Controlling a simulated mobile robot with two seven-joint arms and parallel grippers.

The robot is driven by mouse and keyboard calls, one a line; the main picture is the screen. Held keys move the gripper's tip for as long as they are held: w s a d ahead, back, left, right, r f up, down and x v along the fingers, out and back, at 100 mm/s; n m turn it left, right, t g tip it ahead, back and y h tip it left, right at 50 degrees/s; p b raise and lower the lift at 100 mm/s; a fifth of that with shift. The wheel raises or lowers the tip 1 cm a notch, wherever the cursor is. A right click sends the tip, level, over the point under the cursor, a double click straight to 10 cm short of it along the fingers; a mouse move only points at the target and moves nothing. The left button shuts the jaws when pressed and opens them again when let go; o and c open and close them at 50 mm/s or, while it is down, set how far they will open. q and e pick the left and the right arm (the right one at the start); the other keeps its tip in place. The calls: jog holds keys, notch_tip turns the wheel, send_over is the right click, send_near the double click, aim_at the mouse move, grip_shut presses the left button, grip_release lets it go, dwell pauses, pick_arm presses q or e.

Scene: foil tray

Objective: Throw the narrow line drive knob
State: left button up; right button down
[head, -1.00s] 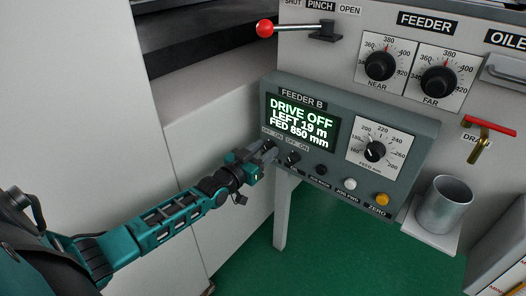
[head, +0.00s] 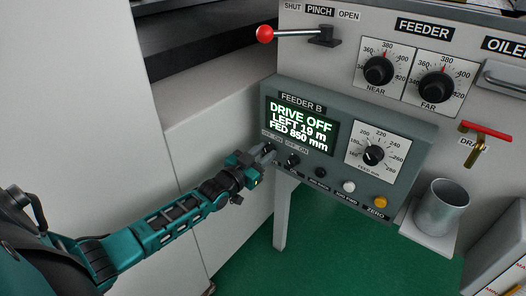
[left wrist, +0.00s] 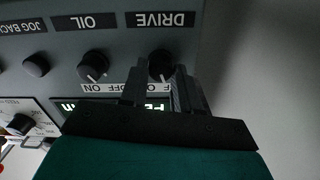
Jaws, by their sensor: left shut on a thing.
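The drive knob (left wrist: 160,64) is a small black knob under the DRIVE label, which is upside down in the left wrist view. My left gripper (left wrist: 160,78) is shut on it, with one dark finger on each side. In the head view my left gripper (head: 266,157) is at the left end of the FEEDER B panel (head: 405,119) and hides part of the knob. The display (head: 300,124) reads DRIVE OFF, LEFT 19 m, FED 850 mm. My right gripper is not in view.
The oil knob (left wrist: 92,66) is close beside the drive knob. A jog button (head: 320,172), a white button (head: 348,187), a yellow button (head: 381,202) and a feed dial (head: 374,154) are farther right. A red-balled lever (head: 265,33) sticks out above the panel.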

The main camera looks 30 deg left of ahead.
pick_arm(q)
jog(key=shift+r+m+p, duration=0.1)
jog(key=shift+m+p, duration=0.3)
jog(key=shift+m, duration=0.5)
jog(key=m+p, duration=0.1)
jog(key=m, duration=0.1)
jog(key=shift+d+m, duration=0.1)
jog(key=shift+m, duration=0.2)
jog(key=shift+f+m, duration=0.2)
jog(key=shift+m, duration=2.4)
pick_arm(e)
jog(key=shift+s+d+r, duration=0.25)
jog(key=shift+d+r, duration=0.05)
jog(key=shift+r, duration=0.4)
pick_arm(q)
jog(key=o, duration=1)
jog(key=shift+o, duration=0.2)
jog(key=s+a+p, duration=0.1)
jog(key=s+p, duration=0.2)
jog(key=s, duration=1)
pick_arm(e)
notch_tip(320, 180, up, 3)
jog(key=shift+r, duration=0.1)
